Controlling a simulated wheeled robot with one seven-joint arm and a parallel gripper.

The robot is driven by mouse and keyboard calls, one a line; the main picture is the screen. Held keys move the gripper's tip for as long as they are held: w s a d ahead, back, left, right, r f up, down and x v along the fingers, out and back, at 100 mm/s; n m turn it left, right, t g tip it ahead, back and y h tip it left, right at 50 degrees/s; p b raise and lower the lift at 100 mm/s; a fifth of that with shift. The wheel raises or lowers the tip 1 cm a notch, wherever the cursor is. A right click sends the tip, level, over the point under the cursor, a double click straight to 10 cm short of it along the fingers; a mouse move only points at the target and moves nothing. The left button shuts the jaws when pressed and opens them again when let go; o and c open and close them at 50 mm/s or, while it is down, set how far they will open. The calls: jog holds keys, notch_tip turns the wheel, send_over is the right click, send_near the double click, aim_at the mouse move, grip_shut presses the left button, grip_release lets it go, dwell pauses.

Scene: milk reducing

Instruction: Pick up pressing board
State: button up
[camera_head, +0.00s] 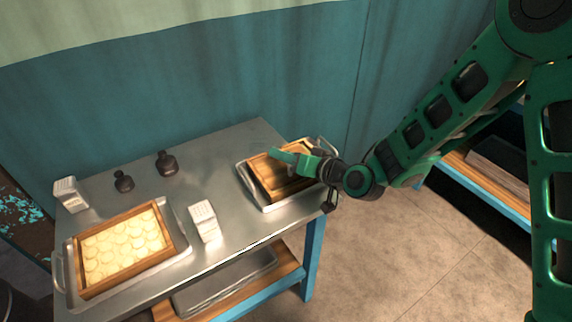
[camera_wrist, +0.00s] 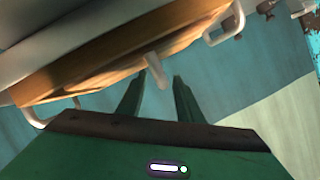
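The pressing board (camera_head: 268,181) appears to be the brown wooden piece lying in the metal tray at the right end of the table. In the wrist view, its wooden edge (camera_wrist: 100,75) crosses the upper left, and a short pale handle (camera_wrist: 153,66) sticks out from it. My gripper (camera_head: 290,158) is over the board in the head view and hides part of it. In the wrist view, my gripper (camera_wrist: 160,76) is open. The handle's end shows between the two fingertips, with gaps at both sides. I see no grip on it.
The metal tray (camera_head: 258,201) surrounds the board closely. At the table's left, another tray (camera_head: 183,243) holds a wooden frame (camera_head: 172,247) with pale round pieces. Two dark weights (camera_head: 167,163) (camera_head: 123,181) and two white blocks (camera_head: 204,220) (camera_head: 70,194) stand nearby. A teal wall (camera_head: 200,90) is behind.

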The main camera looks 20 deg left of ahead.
jog(key=shift+x, duration=0.8)
jog(key=shift+c, duration=0.4)
grip_shut()
